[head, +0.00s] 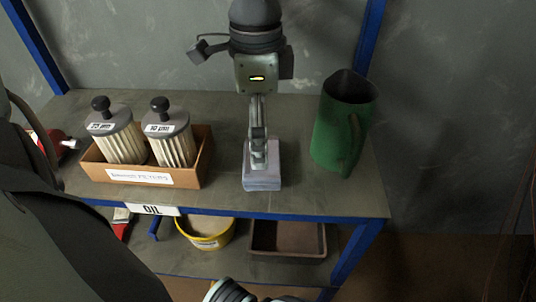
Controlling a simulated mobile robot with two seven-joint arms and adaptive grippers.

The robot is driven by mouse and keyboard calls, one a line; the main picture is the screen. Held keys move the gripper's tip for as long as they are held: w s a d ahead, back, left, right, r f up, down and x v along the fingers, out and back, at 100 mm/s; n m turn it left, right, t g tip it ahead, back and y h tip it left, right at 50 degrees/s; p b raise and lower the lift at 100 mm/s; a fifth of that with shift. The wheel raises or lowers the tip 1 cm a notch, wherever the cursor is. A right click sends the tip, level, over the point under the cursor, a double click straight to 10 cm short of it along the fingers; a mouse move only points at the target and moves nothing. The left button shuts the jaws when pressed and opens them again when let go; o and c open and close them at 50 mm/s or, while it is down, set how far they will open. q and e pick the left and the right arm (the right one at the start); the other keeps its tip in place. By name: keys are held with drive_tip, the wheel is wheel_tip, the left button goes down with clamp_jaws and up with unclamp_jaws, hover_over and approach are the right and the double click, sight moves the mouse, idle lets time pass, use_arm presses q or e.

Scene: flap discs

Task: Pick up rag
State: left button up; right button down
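The rag (262,183) is a pale grey-blue folded pad lying on the top shelf, near its front edge and right of the filter box. My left gripper (258,160) points straight down over the rag, with its fingertips at or against the rag's upper side. The fingers are seen nearly edge-on and one hides the other, so I cannot tell whether they are open or shut on it. The part of the rag behind the fingers is hidden.
A cardboard box (196,178) with two lidded filters (172,145) stands left of the rag. A green jug (330,135) stands close on its right. A red item (50,145) lies far left. The lower shelf holds a yellow tub (207,241) and a brown tray (287,251).

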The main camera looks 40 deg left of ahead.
use_arm(q)
drive_tip(key=f, duration=0.2)
drive_tip(key=f+b, duration=0.1)
drive_tip(key=f, duration=0.2)
drive_tip(key=shift+w+d, duration=0.2)
drive_tip(key=shift+f, duration=0.35)
drive_tip(key=c, duration=0.8)
use_arm(e)
wheel_tip(320, 180, up, 3)
drive_tip(key=shift+f, duration=0.1)
use_arm(q)
drive_tip(key=shift+r, duration=0.15)
drive_tip(key=shift+w+r, duration=0.1)
drive_tip(key=shift+r, duration=0.1)
drive_tip(key=shift+r+p, duration=1.8)
drive_tip(key=shift+r, duration=6.9)
use_arm(e)
wheel_tip(320, 180, down, 9)
drive_tip(key=s, duration=0.1)
drive_tip(key=shift+s, duration=0.3)
